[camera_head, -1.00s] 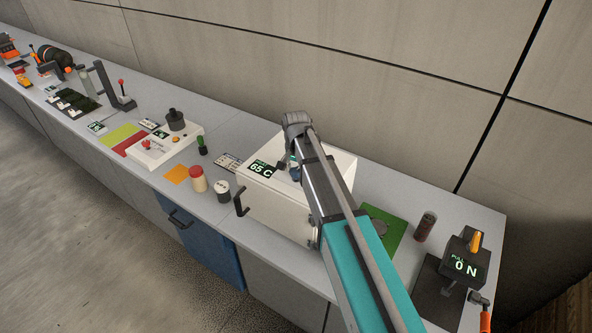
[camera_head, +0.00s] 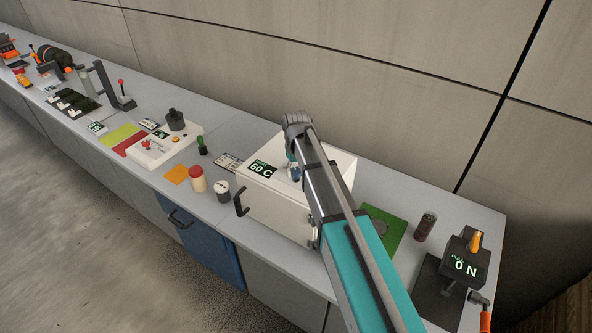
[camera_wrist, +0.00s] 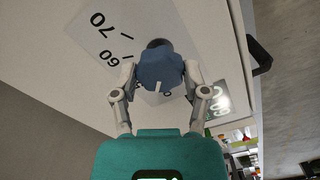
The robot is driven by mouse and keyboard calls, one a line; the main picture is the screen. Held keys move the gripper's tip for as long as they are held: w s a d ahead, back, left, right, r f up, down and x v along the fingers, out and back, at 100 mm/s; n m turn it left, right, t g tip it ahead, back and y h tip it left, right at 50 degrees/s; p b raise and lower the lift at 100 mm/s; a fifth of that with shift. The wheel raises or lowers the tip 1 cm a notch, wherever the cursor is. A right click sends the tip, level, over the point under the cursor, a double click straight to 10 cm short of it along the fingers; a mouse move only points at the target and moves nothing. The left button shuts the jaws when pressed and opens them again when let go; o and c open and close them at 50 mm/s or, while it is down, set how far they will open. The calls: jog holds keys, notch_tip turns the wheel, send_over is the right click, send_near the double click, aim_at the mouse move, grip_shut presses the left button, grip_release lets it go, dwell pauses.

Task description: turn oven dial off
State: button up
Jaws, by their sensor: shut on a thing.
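The oven is a white box (camera_head: 272,212) on the counter, with a dark handle (camera_head: 240,201) on its front. The lit display (camera_head: 262,168) on its top reads 60 C. The blue faceted dial (camera_wrist: 160,67) has a white pointer mark and sits beside a printed scale (camera_wrist: 107,40) showing 70 and 60. My gripper (camera_wrist: 160,75) is shut on the dial, one finger on each side. In the head view my gripper (camera_head: 292,170) is over the oven top, right of the display, and my arm hides part of the top.
Left of the oven stand a white jar (camera_head: 222,190) and a red-lidded jar (camera_head: 196,180). Right of it are a green board (camera_head: 384,232), a dark cylinder (camera_head: 425,226) and a force gauge (camera_head: 464,256) reading 0 N. The wall (camera_head: 400,80) rises behind the counter.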

jog(key=shift+n, duration=1.2)
jog(key=o, duration=1.1)
jog(key=shift+o, duration=0.2)
jog(key=shift+m, duration=0.3)
